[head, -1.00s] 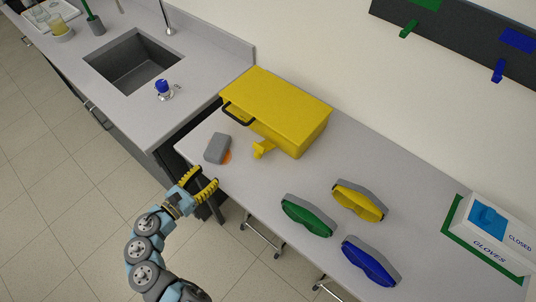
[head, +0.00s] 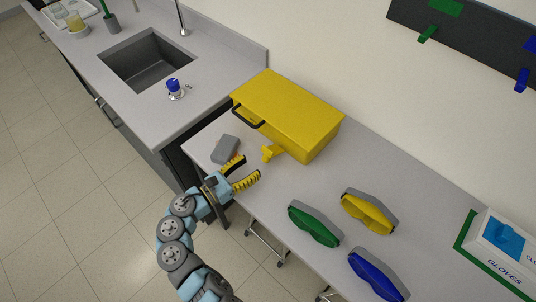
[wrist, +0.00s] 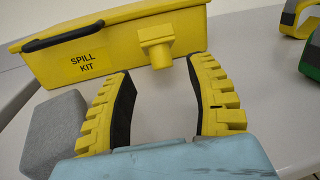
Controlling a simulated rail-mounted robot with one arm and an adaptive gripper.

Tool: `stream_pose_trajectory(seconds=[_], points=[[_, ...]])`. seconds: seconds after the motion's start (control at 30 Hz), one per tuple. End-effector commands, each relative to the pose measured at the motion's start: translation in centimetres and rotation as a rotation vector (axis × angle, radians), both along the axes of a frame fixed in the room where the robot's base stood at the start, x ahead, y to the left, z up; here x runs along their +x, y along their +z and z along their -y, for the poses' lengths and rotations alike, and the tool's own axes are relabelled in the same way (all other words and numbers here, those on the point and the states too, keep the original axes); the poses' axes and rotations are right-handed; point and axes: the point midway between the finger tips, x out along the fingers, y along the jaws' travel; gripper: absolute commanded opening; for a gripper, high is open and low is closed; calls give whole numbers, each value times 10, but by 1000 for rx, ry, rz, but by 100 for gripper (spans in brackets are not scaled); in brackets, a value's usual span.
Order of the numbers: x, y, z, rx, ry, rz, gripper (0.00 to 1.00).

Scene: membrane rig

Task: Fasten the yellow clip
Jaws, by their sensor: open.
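A yellow clip (head: 270,152) sticks out from the front of the yellow spill kit box (head: 290,105). In the wrist view the clip (wrist: 157,50) is a blocky piece with a narrower stub pointing down, just under the lid edge of the box (wrist: 112,62). I cannot tell whether it is latched. My gripper (head: 249,167) is open and empty, in front of the box by the table's edge. In the wrist view the clip shows between and beyond the fingertips (wrist: 160,68), apart from both.
A grey block (head: 225,149) lies left of my gripper, close to the left finger in the wrist view (wrist: 55,130). The box has a black handle (head: 246,116).

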Motion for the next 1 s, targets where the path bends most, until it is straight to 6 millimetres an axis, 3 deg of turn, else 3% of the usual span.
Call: stream_pose_trajectory(seconds=[0.4, 0.9, 1.0], points=[[41, -1, 50, 1, 0, 0, 56], [48, 0, 60, 1, 1, 1, 56], [48, 0, 60, 1, 1, 1, 27]])
